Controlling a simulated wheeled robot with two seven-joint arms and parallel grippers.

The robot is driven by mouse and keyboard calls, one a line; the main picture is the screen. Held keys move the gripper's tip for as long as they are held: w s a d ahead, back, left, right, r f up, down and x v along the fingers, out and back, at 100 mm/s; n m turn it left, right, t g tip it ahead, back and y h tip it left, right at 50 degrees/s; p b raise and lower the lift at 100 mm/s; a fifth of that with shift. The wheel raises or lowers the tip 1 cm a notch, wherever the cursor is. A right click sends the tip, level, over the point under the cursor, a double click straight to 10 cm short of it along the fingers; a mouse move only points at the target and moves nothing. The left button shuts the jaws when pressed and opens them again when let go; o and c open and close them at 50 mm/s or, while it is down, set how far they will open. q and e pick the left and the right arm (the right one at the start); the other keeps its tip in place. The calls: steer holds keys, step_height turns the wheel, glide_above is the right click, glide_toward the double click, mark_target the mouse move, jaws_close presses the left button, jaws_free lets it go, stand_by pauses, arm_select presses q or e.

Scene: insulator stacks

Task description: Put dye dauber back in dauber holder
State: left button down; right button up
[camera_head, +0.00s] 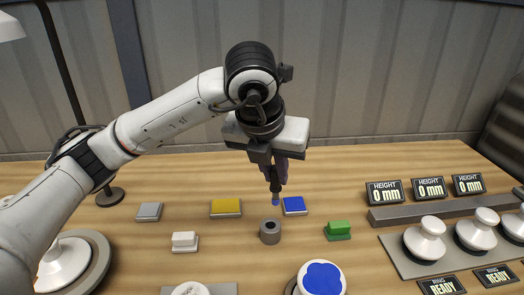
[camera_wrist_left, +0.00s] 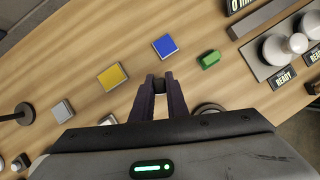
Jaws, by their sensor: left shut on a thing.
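The dye dauber (camera_head: 276,187) is a thin dark stick with a blue tip pointing down. My left gripper (camera_head: 273,166) is shut on it and holds it roughly upright above the table. Its dark fingers (camera_wrist_left: 161,84) also show in the left wrist view, with the dark dauber end between the fingertips. The dauber holder (camera_head: 270,238) is a short grey cylinder with a round hole in its top. In the head view it stands just below the blue tip, and the dauber is apart from it. My right gripper is not in view.
A yellow pad (camera_head: 226,207) and a blue pad (camera_head: 294,205) lie behind the holder. A green block (camera_head: 338,230) is to the right, a white block (camera_head: 184,241) to the left. A blue-topped white disc (camera_head: 322,278) is in front. White insulators (camera_head: 424,240) stand at right.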

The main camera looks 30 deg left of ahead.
mark_target(271, 189)
arm_select(q)
steer(key=shift+a+r+g, duration=0.3)
steer(key=shift+r, duration=0.05)
steer(key=shift+f, duration=0.15)
steer(key=shift+a, duration=0.1)
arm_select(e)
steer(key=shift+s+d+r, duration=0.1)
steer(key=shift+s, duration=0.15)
